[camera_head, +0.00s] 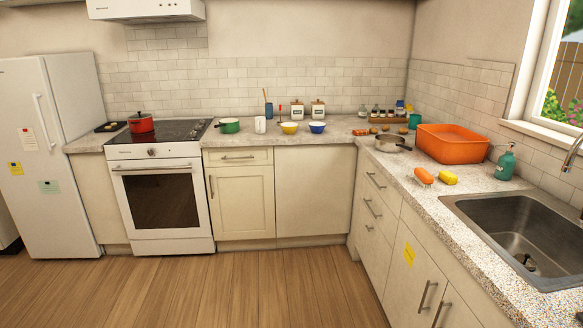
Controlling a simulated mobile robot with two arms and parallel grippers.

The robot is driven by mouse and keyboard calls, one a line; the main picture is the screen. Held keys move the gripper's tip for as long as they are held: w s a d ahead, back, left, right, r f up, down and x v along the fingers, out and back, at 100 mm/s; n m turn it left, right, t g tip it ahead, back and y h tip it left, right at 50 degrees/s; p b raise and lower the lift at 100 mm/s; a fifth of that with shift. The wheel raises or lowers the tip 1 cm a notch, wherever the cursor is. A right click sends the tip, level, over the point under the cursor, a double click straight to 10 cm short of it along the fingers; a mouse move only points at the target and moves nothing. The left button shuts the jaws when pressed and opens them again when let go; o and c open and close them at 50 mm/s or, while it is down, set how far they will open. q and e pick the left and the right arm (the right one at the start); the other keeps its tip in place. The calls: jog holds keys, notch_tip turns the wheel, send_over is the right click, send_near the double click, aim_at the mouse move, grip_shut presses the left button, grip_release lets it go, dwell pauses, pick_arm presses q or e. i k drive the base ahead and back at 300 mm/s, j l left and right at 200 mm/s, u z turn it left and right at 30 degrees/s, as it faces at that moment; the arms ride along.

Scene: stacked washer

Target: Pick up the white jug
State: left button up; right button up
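A small white vessel (260,125), which looks like the white jug, stands upright on the back counter (330,133). It is between a green pot (229,126) and a yellow bowl (289,128). It is too small in the picture to make out a handle or spout. Neither of my grippers shows in the head view.
A stove (160,196) with a red pot (141,123) is left of the counter, beside a white fridge (52,160). A blue bowl (317,127) and canisters stand to the right. An orange basin (452,144) and sink (520,232) are on the right counter. The wooden floor (250,290) is clear.

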aim_at(260, 121)
jog(key=i, duration=2.5)
